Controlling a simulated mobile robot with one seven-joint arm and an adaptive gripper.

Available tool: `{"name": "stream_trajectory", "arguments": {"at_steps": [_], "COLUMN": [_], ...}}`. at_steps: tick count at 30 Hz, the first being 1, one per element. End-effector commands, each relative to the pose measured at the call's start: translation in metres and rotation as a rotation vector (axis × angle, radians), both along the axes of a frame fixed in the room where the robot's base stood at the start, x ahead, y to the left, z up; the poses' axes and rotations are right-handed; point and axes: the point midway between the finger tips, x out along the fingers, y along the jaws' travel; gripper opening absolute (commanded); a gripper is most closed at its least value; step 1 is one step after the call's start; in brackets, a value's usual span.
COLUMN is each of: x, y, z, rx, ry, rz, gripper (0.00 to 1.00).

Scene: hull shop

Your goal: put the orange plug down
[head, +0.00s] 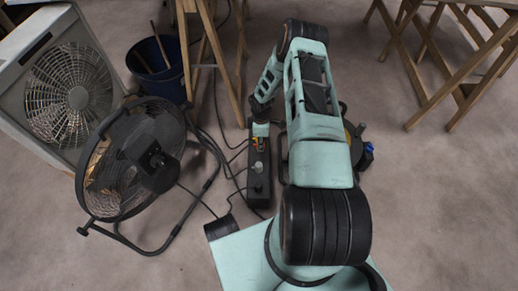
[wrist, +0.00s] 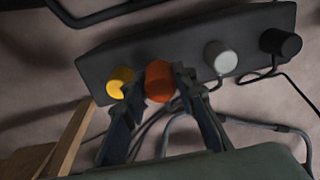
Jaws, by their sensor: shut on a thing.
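The orange plug (wrist: 159,80) is between the two fingers of my gripper (wrist: 160,92) in the wrist view. The fingers are shut on it, one on each side. It is at the dark power strip (wrist: 185,50); I cannot tell whether it is seated in a socket or just above it. A yellow plug (wrist: 119,83) is close beside the left finger. In the head view my gripper (head: 259,130) reaches down to the far end of the power strip (head: 259,192), and the orange plug is mostly hidden there.
A grey plug (wrist: 220,57) and a black plug (wrist: 281,43) stand farther along the strip, with cables. A black floor fan (head: 145,160), a box fan (head: 70,90) and a blue bucket (head: 157,68) are at left. Wooden trestles (head: 455,60) stand behind.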

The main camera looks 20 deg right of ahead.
Motion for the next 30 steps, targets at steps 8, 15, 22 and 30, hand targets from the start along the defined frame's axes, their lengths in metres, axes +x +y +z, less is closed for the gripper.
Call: {"name": "stream_trajectory", "arguments": {"at_steps": [8, 15, 22, 30], "x": [0.006, 0.007, 0.007, 0.007], "y": [0.006, 0.005, 0.006, 0.005], "z": [-0.032, -0.040, -0.043, -0.046], "rx": [0.000, -0.001, 0.000, 0.000], "ry": [0.002, -0.001, 0.000, -0.001], "rz": [0.000, 0.000, 0.001, 0.001], "gripper": [0.00, 0.00, 0.00, 0.33]}}
